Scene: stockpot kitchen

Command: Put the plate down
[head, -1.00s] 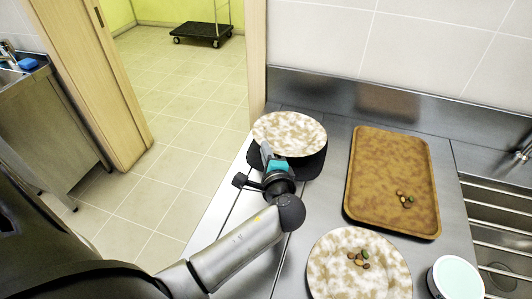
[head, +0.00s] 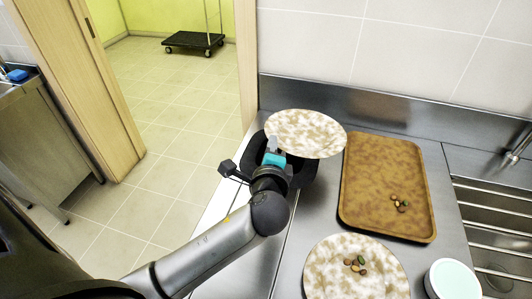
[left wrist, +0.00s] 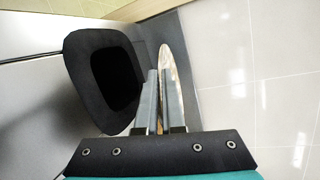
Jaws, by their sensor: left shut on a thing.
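A white plate with brown mottling (head: 306,130) is held above the steel counter (head: 312,222) near the back wall. My left gripper (head: 272,150) is shut on its near left edge. In the left wrist view the plate (left wrist: 166,62) shows nearly edge-on, between the two fingers (left wrist: 160,100). The plate is empty. In the head view its right edge comes close to the brown tray's back left corner. A black, rounded, hollow item (head: 303,172) lies below and behind the gripper, partly hidden by plate and arm. My right gripper is out of view.
A brown tray (head: 370,200) with several nuts lies to the right. A second mottled plate (head: 325,278) with several nuts sits at the front. A white tub (head: 452,280) stands beside it. A sink rack (head: 490,212) is at the far right.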

